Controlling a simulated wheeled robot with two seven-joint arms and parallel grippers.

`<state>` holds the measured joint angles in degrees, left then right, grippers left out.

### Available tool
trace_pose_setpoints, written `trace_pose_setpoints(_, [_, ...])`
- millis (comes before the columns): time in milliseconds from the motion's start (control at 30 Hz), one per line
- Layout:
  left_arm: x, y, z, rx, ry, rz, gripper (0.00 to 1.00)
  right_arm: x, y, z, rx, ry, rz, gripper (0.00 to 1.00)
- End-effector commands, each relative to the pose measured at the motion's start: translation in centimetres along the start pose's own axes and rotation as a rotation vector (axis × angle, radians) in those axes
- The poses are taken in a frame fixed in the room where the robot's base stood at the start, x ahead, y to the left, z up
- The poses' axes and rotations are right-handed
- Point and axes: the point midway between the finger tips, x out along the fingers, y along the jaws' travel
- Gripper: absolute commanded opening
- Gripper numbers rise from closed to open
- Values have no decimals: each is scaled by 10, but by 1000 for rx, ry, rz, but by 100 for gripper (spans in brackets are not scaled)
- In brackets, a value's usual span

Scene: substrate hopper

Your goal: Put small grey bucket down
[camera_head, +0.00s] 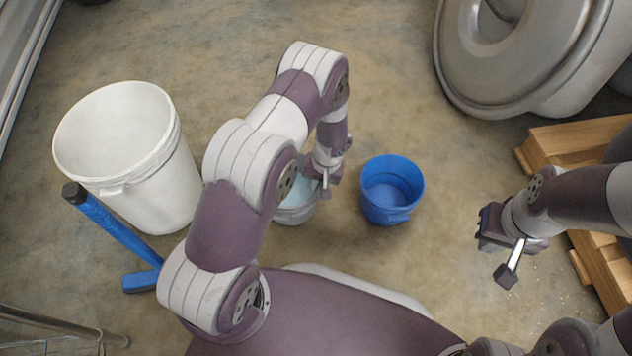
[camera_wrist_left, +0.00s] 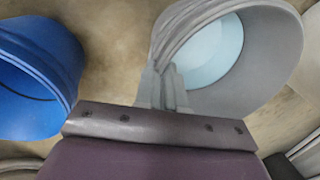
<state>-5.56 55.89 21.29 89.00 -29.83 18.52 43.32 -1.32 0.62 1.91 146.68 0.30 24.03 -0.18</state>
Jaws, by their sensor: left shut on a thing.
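The small grey bucket (camera_head: 297,216) is low in the middle of the head view, partly hidden by my left gripper and wrist. In the left wrist view the grey bucket (camera_wrist_left: 268,68) shows its rim and a pale blue inside. I cannot tell whether the bucket's base touches the floor. My right gripper (camera_head: 508,262) is off to the right, away from the buckets; its finger opening is not clear.
A blue bucket (camera_head: 390,212) stands just right of the grey one. A large white bucket (camera_head: 160,195) and a blue-handled tool (camera_head: 115,228) are at left. A grey rounded machine (camera_head: 470,85) and a wooden pallet (camera_head: 570,140) are at right. Floor beyond the blue bucket is clear.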

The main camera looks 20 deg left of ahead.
Motion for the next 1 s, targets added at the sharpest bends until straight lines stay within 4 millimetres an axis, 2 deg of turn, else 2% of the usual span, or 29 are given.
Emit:
trace_pose_setpoints(100, [23, 4, -1, 0, 2, 0, 0, 18, 0, 2, 0, 0, 0, 0])
trace_pose_setpoints(167, [29, 5, -1, 1, 2, 0, 0, 22, 0, 3, 0, 0, 0, 0])
trace_pose_setpoints(500, [30, 5, -1, 0, 2, 0, 0, 21, 0, 2, 0, 0, 0, 0])
trace_pose_setpoints(600, [30, 5, 0, 0, 0, 0, 35, 21, 0, 2, 0, 0, 0, 0])
trace_pose_setpoints(867, [30, 5, 0, 0, 0, 0, 35, 20, 0, 2, 0, 0, 0, 0])
trace_pose_setpoints(933, [24, 4, 0, 0, 0, 0, 35, 15, 0, 2, 0, 0, 0, 0])
trace_pose_setpoints(1000, [10, 4, 0, 1, 2, 0, 35, 5, 0, 1, 0, 0, 0, 0])
